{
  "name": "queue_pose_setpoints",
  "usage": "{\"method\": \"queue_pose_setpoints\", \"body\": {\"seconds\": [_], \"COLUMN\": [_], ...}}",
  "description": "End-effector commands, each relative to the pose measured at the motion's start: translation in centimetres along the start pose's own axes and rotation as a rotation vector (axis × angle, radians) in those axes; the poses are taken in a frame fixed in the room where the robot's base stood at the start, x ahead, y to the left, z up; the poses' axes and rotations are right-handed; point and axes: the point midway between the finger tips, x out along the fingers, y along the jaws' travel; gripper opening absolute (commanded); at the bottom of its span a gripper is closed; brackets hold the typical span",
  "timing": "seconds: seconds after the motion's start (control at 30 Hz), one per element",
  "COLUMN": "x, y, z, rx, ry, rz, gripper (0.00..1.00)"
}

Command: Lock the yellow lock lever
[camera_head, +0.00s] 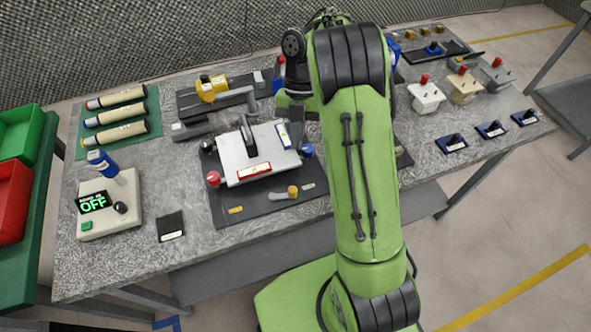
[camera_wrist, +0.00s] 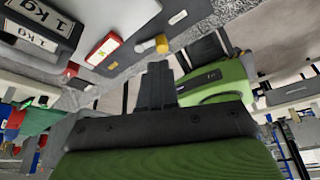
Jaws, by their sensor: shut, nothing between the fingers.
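The yellow lock lever has a yellow knob on a short grey arm. In the head view the lever (camera_head: 292,191) is at the front right of the dark base plate (camera_head: 240,213), before a white plate. In the wrist view the yellow lever (camera_wrist: 160,43) shows just above my fingertips in the picture. My gripper (camera_wrist: 157,68) has its dark fingers together with nothing between them. I see a gap in the picture between fingers and knob but cannot tell its depth. In the head view my arm hides most of the gripper.
Red (camera_head: 213,179) and blue (camera_head: 308,150) knobs stand at the white plate's (camera_head: 227,157) other corners. A grey box with an OFF display (camera_head: 110,205) stands front left. Several joystick boxes stand at the right. The bench front left of my arm has free room.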

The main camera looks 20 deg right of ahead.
Motion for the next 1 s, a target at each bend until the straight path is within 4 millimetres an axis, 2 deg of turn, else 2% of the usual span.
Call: {"method": "queue_pose_setpoints", "body": {"seconds": [0.17, 0.4, 0.6, 1.0], "x": [1.5, 6.6, 9.5, 10.0], "y": [0.0, 0.1, 0.0, 0.0], "z": [0.0, 0.0, 0.0, 0.0], "rx": [0.002, 0.004, 0.004, 0.004], "ry": [0.003, 0.005, 0.003, 0.000], "rz": [-0.001, -0.001, 0.000, 0.001], "gripper": [0.00, 0.00, 0.00, 0.00]}}
